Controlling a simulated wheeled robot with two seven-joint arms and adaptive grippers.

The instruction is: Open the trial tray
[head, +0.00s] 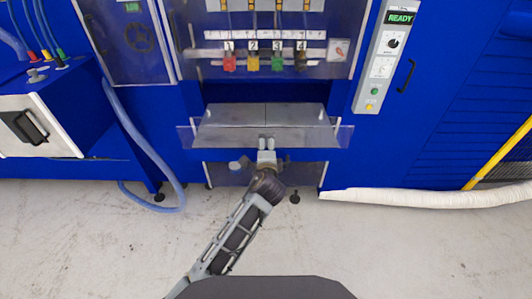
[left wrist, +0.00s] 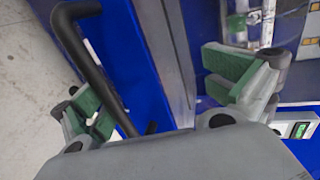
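In the left wrist view, a black bar handle (left wrist: 92,72) stands out from a blue front panel (left wrist: 138,70), which I take to be the trial tray's. My left gripper (left wrist: 160,95) is open, with its green-padded fingers wide apart and the bar in the gap between them; I cannot tell if either finger touches it. In the head view, my left gripper (head: 266,142) is at the middle of the machine's front, by a clear strip below a grey metal shelf (head: 265,113). It hides the handle there. My right gripper is out of view.
The blue machine has a READY panel (head: 385,55) on its right and numbered coloured knobs (head: 265,62) above the shelf. A blue hose (head: 145,150) hangs at the left, and a white hose (head: 420,197) lies at the right. The floor in front is clear.

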